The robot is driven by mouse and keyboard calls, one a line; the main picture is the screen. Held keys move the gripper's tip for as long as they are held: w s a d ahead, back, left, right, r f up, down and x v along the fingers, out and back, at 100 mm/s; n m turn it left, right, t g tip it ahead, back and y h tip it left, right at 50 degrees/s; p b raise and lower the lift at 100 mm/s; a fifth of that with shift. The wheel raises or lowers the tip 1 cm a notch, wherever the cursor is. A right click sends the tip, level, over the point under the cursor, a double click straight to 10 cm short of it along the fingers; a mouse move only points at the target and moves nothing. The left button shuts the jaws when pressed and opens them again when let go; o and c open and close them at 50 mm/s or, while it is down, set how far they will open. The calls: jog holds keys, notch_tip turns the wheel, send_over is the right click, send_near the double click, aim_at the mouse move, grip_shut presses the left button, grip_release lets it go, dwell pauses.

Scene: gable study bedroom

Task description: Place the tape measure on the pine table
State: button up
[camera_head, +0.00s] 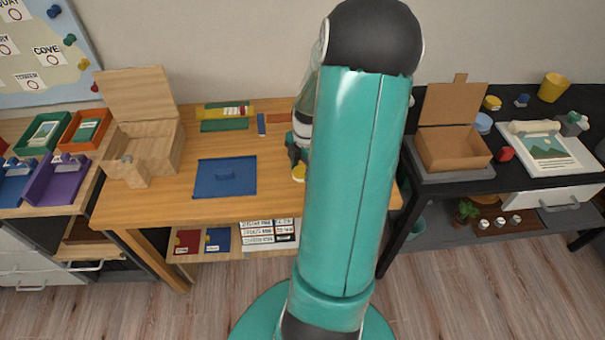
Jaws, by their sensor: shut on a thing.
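The pine table (176,184) stands in the middle-left, with a warm wood top. My gripper (297,161) is over the right part of this table, mostly hidden behind my teal arm. It is shut on a small yellow thing (299,173), which looks like the tape measure; only its left part shows. The yellow thing is at the gripper's lower end. I cannot tell whether it touches the table top.
Yellow and green items (226,112) lie at the back. A black table (500,176) with an open cardboard box (452,152) stands right.

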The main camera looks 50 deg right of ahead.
aim_at(303, 169)
jog(key=d+f, duration=0.1)
jog(key=w+d+f, duration=0.1)
jog(key=f, duration=0.1)
jog(key=shift+d, duration=0.1)
jog(key=shift+f, duration=1.45)
jog(key=shift+f, duration=0.15)
jog(key=o, duration=1)
jog(key=shift+w, duration=0.1)
